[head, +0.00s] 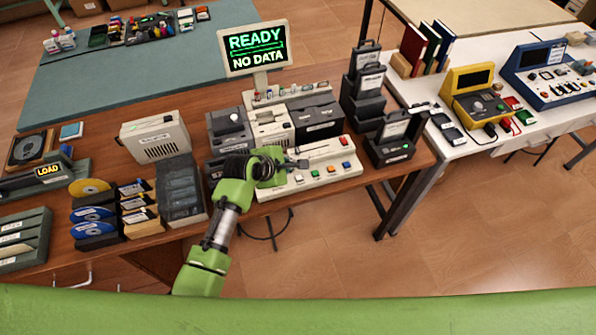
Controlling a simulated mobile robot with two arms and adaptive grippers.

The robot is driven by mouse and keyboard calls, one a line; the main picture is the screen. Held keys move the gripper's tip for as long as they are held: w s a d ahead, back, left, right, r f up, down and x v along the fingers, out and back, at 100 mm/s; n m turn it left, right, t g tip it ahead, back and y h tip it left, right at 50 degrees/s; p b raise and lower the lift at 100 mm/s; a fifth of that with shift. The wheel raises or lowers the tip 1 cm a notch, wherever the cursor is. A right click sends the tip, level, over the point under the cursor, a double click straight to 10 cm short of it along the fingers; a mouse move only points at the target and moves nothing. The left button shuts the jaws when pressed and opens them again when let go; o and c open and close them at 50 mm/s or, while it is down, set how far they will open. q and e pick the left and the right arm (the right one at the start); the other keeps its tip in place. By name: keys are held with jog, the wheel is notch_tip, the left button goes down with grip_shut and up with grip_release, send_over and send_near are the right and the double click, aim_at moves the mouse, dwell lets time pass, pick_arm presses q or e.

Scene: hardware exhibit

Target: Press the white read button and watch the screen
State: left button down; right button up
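The screen (254,48) stands at the back of the wooden desk and reads "READY" and "NO DATA" in lit text. My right gripper is out of view.
Disc holders (95,213) and a beige box (155,138) stand left of my arm. Dark drive units and an open black case (393,148) stand around the panel. A white table (470,145) with yellow and blue consoles is at the right. Floor at the lower right is clear.

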aim_at(298, 179)
pick_arm(q)
jog(key=r, duration=0.1)
jog(key=w+d+n, duration=0.1)
jog(key=r, duration=0.1)
jog(key=shift+w+d+r, duration=0.25)
jog(key=shift+w+r, duration=0.05)
jog(key=shift+w, duration=0.05)
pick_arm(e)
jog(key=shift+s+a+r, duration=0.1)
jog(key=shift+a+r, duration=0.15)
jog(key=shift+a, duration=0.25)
pick_arm(q)
jog(key=shift+a, duration=0.1)
jog(key=shift+f, duration=0.15)
